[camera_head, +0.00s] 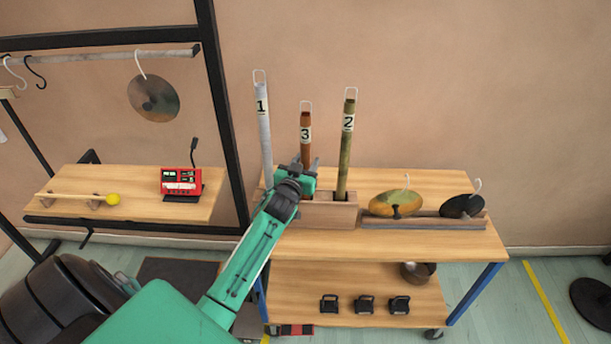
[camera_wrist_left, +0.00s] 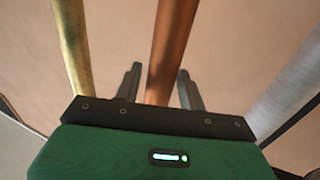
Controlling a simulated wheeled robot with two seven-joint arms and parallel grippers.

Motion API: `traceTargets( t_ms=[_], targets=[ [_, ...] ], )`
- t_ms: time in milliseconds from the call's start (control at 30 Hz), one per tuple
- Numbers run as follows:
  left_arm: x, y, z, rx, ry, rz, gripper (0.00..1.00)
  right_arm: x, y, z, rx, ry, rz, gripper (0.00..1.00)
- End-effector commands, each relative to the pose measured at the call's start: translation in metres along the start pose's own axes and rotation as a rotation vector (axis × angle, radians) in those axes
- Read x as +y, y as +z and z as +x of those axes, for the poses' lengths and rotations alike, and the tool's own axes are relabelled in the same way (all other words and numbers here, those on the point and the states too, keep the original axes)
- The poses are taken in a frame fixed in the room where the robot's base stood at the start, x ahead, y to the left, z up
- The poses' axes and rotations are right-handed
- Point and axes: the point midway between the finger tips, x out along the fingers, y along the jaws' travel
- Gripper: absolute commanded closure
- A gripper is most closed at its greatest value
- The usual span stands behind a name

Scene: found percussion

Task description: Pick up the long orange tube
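The orange tube (camera_head: 305,130) stands upright in a wooden holder (camera_head: 325,212) on the cart, with a "3" label and a wire loop on top. It is the shortest-showing of the three tubes there. My left gripper (camera_head: 305,164) is at its lower part, which it hides in the head view. In the left wrist view the orange tube (camera_wrist_left: 168,50) runs between the two open fingers (camera_wrist_left: 160,75), with a gap showing on each side. Whether the fingers reach fully around it is hard to tell. My right gripper is not in view.
A grey tube "1" (camera_head: 264,125) stands close left and a mottled green-gold tube "2" (camera_head: 346,155) close right. Two cymbals (camera_head: 396,204) (camera_head: 462,206) sit in a rack to the right. A black frame with a hanging disc (camera_head: 154,98) and a shelf (camera_head: 135,205) is at left.

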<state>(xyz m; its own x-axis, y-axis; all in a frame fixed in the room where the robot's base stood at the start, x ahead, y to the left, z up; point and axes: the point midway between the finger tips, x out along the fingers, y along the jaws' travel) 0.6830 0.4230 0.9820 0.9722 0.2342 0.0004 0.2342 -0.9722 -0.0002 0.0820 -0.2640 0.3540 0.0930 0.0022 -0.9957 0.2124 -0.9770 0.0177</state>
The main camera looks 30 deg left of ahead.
Motion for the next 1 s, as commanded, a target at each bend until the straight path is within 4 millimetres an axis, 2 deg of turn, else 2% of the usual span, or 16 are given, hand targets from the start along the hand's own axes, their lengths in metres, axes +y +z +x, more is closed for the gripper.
traceTargets(
  t_ms=[33, 200, 667, 867, 1000],
  targets=[
    [0.0, 0.0, 0.0, 0.0, 0.0, 0.0, 0.7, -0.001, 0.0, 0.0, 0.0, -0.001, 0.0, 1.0],
    [0.0, 0.0, 0.0, 0.0, 0.0, 0.0, 1.0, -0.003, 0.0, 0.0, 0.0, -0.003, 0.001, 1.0],
    [0.0, -0.009, 0.0, 0.004, 0.0, 0.0, 1.0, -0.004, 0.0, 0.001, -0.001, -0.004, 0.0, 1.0],
    [0.0, -0.035, 0.0, 0.007, 0.002, 0.001, 1.0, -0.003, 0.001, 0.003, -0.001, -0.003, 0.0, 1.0],
    [0.0, -0.063, 0.0, 0.009, 0.002, 0.001, 1.0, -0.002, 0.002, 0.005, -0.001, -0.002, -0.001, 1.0]
  ],
)
